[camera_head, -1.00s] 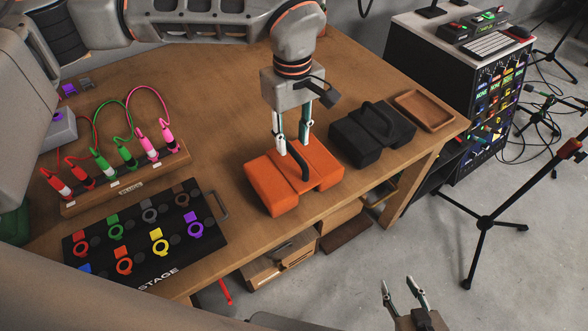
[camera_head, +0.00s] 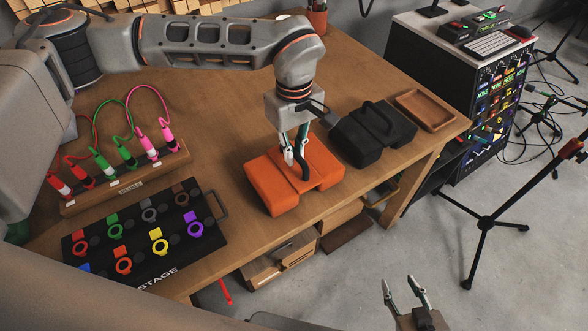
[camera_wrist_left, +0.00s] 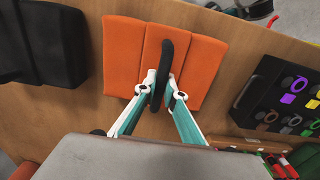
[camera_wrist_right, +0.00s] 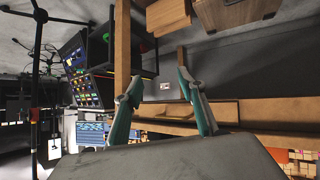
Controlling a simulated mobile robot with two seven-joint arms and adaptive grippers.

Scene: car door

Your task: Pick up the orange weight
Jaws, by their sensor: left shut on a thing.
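The orange weight (camera_head: 267,181) is a soft, saddle-like block with a black strap handle. It lies on the wooden table near the front edge. It also shows in the left wrist view (camera_wrist_left: 126,58), with its handle (camera_wrist_left: 165,62) running across the middle. My left gripper (camera_head: 295,157) points down over the weight, and its fingers are closed on the handle from both sides, as the left wrist view (camera_wrist_left: 162,92) shows. The weight appears to rest on the table. My right gripper (camera_head: 405,294) is open and empty, low in front of the table; its spread fingers show in the right wrist view (camera_wrist_right: 158,92).
A black weight (camera_head: 372,134) and a wooden tray (camera_head: 426,111) lie to the right of the orange one. A plug rack (camera_head: 127,184) with cables and a black stage board (camera_head: 146,236) lie to the left. A black equipment rack (camera_head: 459,90) stands beside the table.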

